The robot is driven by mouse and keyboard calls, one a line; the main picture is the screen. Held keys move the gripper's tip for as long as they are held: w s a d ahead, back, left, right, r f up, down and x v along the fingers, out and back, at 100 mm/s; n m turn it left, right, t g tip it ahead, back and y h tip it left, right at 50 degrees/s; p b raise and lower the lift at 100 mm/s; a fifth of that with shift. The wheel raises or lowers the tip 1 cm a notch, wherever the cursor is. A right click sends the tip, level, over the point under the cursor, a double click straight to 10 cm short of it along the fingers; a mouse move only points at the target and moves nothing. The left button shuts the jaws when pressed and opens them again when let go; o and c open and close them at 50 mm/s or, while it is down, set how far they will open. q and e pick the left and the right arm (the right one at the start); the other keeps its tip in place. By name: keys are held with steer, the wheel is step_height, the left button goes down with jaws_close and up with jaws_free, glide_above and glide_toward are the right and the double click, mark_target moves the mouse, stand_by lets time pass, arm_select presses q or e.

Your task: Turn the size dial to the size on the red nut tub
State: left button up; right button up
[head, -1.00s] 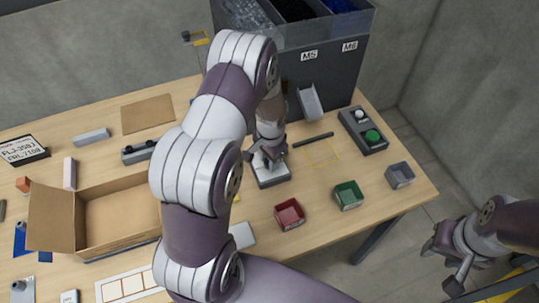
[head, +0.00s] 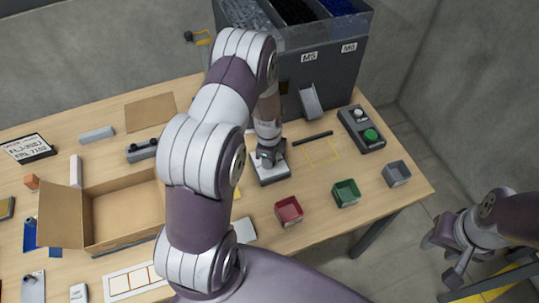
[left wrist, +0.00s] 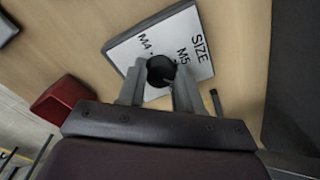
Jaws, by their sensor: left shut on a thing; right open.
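The size dial is a black round knob (left wrist: 161,70) on a white plate (left wrist: 120,50) printed SIZE, M4 and M5 in the left wrist view. In the head view the plate (head: 272,175) lies on the table below my left gripper (head: 268,158). My left gripper (left wrist: 160,88) is shut on the knob, one finger on each side. The knob's pointer is hidden. The red tub (head: 288,211) stands in front of the plate; it also shows in the left wrist view (left wrist: 62,97). No size is readable on it. My right gripper (head: 452,262) is open and empty, off the table's right side.
A dark feeder (head: 310,80) labelled M5 and M6 stands behind the plate with a chute (head: 311,103). A green tub (head: 345,193), a grey tub (head: 397,174) and a button box (head: 362,129) are to the right. An open carton (head: 120,213) is left of my arm.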

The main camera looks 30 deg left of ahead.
arm_select(q)
steer(key=m, duration=0.3)
steer(key=shift+w+a+m+b, duration=0.1)
steer(key=shift+w+m+b, duration=0.15)
steer(key=shift+m+b, duration=0.1)
steer(key=shift+r+m+b, duration=0.1)
steer(key=shift+m+b, duration=0.65)
steer(key=shift+m, duration=1.1)
steer(key=o, duration=0.9)
steer(key=shift+o, duration=0.7)
steer(key=shift+s, duration=0.1)
step_height(320, 180, up, 13)
steer(key=b, duration=0.1)
steer(key=shift+s+b, duration=0.3)
steer(key=shift+a+f, duration=0.1)
steer(key=shift+f, duration=0.1)
